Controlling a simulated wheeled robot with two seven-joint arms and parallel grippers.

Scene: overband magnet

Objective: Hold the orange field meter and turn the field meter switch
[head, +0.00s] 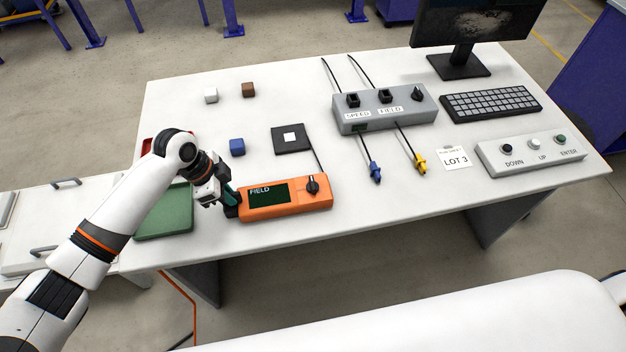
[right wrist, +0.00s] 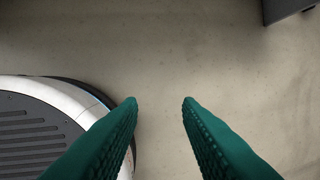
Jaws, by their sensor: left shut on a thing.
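The orange field meter (head: 285,208) lies on the white table near its front edge, with a dark screen marked FIELD. The field meter switch (head: 312,184) is a black knob at the meter's right end. My left gripper (head: 232,197) is shut on the meter's left end; its fingertips are partly hidden. My right gripper (right wrist: 160,103) is open and empty in the right wrist view, above bare floor and away from the table. Its fingers are green and wide apart.
A black pad (head: 305,146) with a white square lies behind the meter. A grey control box (head: 385,108) with knobs stands behind to the right. A green tray (head: 164,222) is left of the meter. Blue (head: 237,147), white and brown cubes lie farther back.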

